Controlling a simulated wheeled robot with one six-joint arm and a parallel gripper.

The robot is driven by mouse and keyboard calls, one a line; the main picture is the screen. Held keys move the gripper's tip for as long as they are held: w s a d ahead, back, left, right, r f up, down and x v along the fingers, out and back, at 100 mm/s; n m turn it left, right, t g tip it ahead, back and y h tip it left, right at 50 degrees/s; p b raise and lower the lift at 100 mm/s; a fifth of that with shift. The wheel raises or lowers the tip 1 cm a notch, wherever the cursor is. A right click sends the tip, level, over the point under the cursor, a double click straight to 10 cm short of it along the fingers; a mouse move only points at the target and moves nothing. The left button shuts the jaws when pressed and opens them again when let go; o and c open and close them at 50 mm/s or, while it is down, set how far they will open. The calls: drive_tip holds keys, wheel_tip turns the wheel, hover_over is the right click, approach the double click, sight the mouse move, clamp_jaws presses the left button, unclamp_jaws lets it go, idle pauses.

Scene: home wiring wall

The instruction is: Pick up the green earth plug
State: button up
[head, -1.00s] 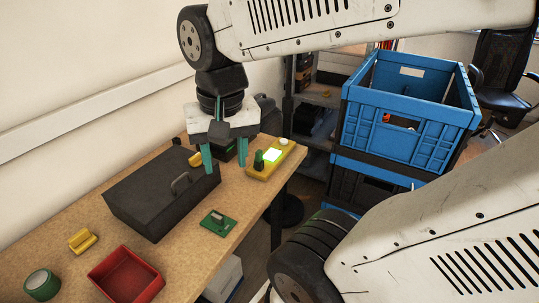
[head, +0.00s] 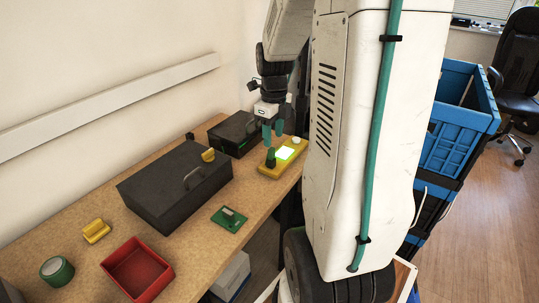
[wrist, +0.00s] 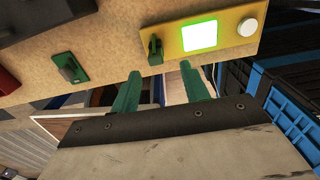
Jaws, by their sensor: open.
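A dark green plug (head: 271,158) stands upright on the left end of a yellow unit (head: 266,170) with a lit green-white screen. In the wrist view the plug (wrist: 155,50) shows just beyond my fingertips, a little left of midway between them. My gripper (head: 273,132) has two teal fingers, spread apart with nothing between them. It hangs near the yellow unit, close to the plug. In the wrist view my gripper (wrist: 160,71) points toward the unit's near edge. I cannot tell the exact gap to the plug.
A dark box with a handle (head: 165,205) carries a yellow piece (head: 208,155). A smaller black box (head: 226,137) stands behind it. A green plate (head: 222,222), red tray (head: 122,262), yellow piece (head: 96,231) and green roll (head: 57,271) are on the bench. Blue crates (head: 455,130) stand at right.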

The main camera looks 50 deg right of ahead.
sight(271, 149)
drive_tip(key=f, duration=0.5)
drive_tip(key=shift+a+f, duration=0.3)
clamp_jaws()
